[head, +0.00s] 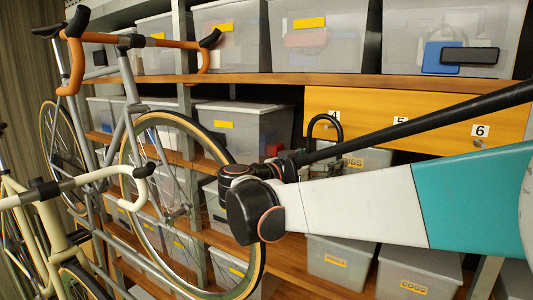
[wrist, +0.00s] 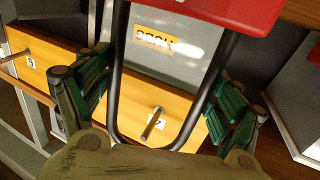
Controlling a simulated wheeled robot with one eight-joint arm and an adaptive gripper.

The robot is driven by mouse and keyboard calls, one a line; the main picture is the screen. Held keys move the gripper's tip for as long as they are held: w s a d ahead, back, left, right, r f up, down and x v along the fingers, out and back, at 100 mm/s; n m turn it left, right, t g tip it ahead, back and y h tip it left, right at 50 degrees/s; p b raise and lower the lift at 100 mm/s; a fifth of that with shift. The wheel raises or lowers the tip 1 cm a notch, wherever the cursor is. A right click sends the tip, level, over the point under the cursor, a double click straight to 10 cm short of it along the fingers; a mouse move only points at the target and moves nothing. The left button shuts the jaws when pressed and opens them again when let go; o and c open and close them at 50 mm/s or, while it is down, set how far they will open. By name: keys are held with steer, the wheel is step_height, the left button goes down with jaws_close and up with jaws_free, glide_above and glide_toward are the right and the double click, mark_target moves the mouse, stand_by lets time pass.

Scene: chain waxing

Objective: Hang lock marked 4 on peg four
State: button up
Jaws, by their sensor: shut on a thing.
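In the wrist view my gripper (wrist: 160,84) is shut on the black shackle (wrist: 117,80) of a lock, its green fingers against the outer sides. The lock's red body (wrist: 225,10) is at the top edge; no number shows on it. A metal peg (wrist: 152,123) on the orange board shows inside the shackle's outline near its curve; I cannot tell whether it passes through. Its label is partly hidden. In the head view the shackle (head: 325,118) stands in front of the board, just below the label 4 (head: 335,115). My arm hides the lock's body there.
The orange board (head: 365,106) also bears labels 5 (head: 400,120) and 6 (head: 480,130); a neighbouring peg (wrist: 15,56) shows in the wrist view. Grey bins (head: 338,260) fill the shelves around it. A bicycle (head: 130,130) stands at the left.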

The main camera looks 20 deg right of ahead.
steer(key=shift+w+d+f+b, duration=0.35)
steer(key=shift+w+d+b, duration=0.1)
steer(key=shift+d, duration=0.2)
steer(key=shift+w+d+f+b, duration=0.35)
steer(key=shift+w+d, duration=0.05)
steer(key=shift+d, duration=0.25)
stand_by(0.5)
steer(key=o, duration=2)
steer(key=shift+c, duration=0.2)
steer(key=shift+f, duration=0.1)
